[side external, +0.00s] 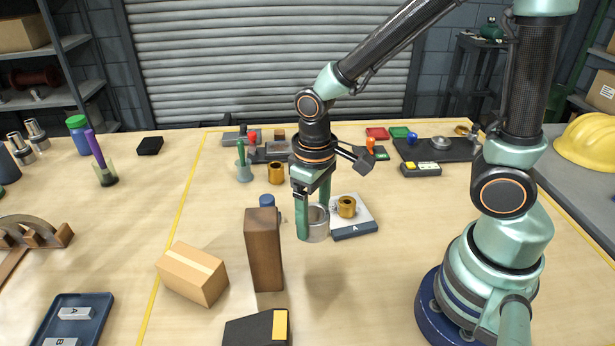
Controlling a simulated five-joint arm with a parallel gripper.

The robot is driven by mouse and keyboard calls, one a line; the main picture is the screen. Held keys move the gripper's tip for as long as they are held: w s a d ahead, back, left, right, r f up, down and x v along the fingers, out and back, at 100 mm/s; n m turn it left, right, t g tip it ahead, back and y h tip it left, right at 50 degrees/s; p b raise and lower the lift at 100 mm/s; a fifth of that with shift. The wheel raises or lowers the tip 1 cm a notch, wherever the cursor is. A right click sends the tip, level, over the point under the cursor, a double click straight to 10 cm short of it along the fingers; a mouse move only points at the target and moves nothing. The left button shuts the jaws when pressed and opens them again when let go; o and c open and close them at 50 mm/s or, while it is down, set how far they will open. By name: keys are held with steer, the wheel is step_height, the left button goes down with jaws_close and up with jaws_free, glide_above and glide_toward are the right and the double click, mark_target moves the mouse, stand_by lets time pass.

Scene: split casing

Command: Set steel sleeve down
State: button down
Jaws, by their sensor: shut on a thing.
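My gripper (313,207) points down over the middle of the table. Its green fingers are shut on a steel sleeve (318,228), a grey metal ring, which sits low between them. The near finger hides part of the sleeve's left side. I cannot tell whether the sleeve touches the table.
A tall brown block (264,252) stands close at front left, beside a cardboard box (192,273) and a dark block with a yellow stripe (258,328). A blue cylinder (267,201) and another brass bushing (276,173) stand behind. The table right of the pad is clear.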

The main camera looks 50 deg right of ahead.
steer(key=shift+f, duration=4.3)
steer(key=shift+f, duration=0.15)
jaws_free()
steer(key=d+r+t, duration=0.2)
steer(key=d+r, duration=0.1)
steer(key=r, duration=0.8)
steer(key=d+r+m+t, duration=0.1)
steer(key=d+r+t, duration=0.2)
steer(key=r, duration=0.9)
steer(key=shift+d, duration=0.4)
steer(key=shift+s+d+r+t, duration=0.15)
steer(key=shift+s+r+t, duration=0.05)
steer(key=shift+r+t, duration=0.15)
steer(key=c, duration=0.8)
